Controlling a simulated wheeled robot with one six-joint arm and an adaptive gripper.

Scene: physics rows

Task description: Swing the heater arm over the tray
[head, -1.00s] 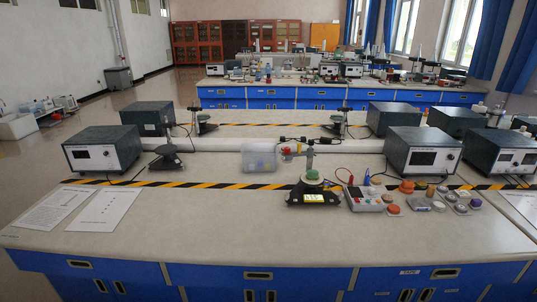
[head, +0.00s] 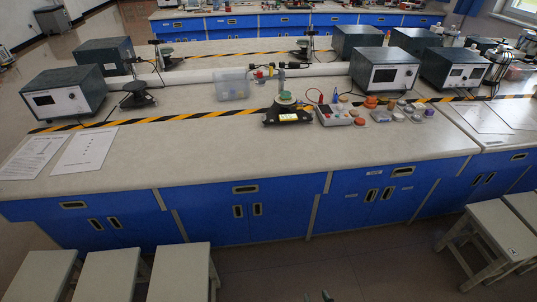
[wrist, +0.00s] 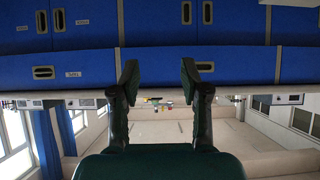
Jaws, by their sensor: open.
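On the bench, a black-based device (head: 289,117) carries a green round disc (head: 286,98) and a small lit yellow panel. A grey upright post (head: 282,76) stands just behind the disc, with a short arm (head: 264,72) with red and yellow parts reaching left from its top. I take this to be the heater arm; it is too small to be sure. No tray is clearly told apart; a clear plastic bin (head: 232,88) stands to the left. My gripper (wrist: 160,74) is open and empty in the wrist view, in front of blue cabinet fronts, apart from the device.
A keypad box (head: 335,114) and several small coloured pieces (head: 382,108) stand right of the device. Grey instrument boxes (head: 383,74) line the back. Papers (head: 84,149) lie at left. Stools (head: 180,270) stand before the blue cabinets (head: 215,205). The bench front is clear.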

